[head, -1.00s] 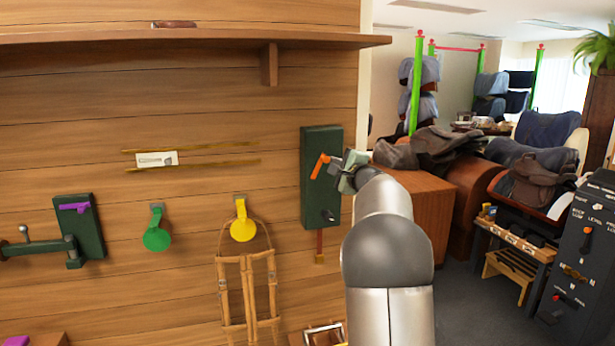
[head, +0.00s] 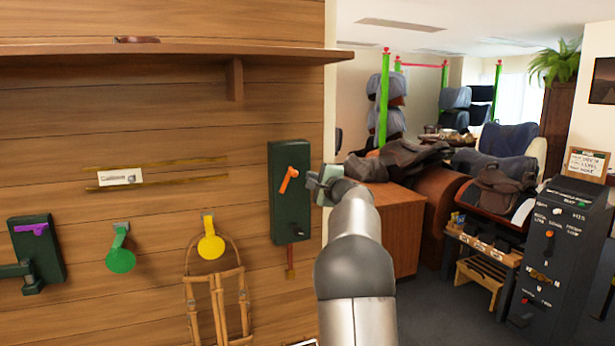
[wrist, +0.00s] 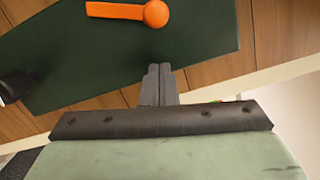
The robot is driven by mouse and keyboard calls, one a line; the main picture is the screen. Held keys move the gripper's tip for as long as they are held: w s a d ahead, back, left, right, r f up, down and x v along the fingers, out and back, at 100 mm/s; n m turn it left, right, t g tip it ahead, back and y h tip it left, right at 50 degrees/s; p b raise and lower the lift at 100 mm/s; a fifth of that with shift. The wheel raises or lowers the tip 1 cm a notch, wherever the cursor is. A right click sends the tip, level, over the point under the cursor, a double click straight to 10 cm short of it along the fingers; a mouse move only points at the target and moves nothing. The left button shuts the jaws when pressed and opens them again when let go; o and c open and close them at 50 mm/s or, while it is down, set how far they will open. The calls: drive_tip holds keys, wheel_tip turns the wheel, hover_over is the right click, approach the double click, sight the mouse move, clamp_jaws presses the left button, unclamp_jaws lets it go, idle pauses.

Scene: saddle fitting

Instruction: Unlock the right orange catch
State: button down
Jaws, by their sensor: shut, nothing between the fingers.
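The right orange catch (head: 288,180) is a short lever with a round end on a dark green plate (head: 278,222) fixed to the wooden wall. In the head view it leans, one end up and to the right. In the wrist view the orange catch (wrist: 130,12) lies near the top edge, with its round hub to the right. My gripper (wrist: 158,84) is shut and empty, with its fingertips over the edge of the green plate, apart from the catch. In the head view my gripper (head: 316,180) is just right of the plate.
A black knob (head: 297,231) sits low on the same plate. To the left hang a yellow disc (head: 211,246), a green disc (head: 120,260) and a plate with a purple lever (head: 30,228). A wooden shelf (head: 150,53) runs above. A brown cabinet (head: 395,225) stands to the right.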

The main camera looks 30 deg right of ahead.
drive_tip(key=s+b, duration=0.4)
drive_tip(key=s, duration=0.6)
drive_tip(key=s+a+f+n+g+y, duration=0.25)
drive_tip(key=a+f, duration=0.25)
drive_tip(key=a, duration=0.5)
drive_tip(key=s+a+f+n+g+y, duration=0.2)
drive_tip(key=s+a+f+n+g, duration=0.15)
drive_tip(key=a+f, duration=0.45)
drive_tip(key=s+a+f+n+g+y, duration=0.2)
drive_tip(key=a+f+n+g, duration=0.15)
drive_tip(key=a, duration=0.75)
drive_tip(key=s+a+f+n+g, duration=0.55)
drive_tip(key=s+a+f, duration=0.4)
drive_tip(key=s, duration=0.35)
drive_tip(key=s+f+n+g+h, duration=0.3)
drive_tip(key=s+f+n+h, duration=0.2)
drive_tip(key=s, duration=0.9)
wheel_tip(320, 180, down, 2)
drive_tip(key=shift+s+a+f+n, duration=0.15)
drive_tip(key=shift+s+n, duration=0.15)
drive_tip(key=shift+n, duration=0.7)
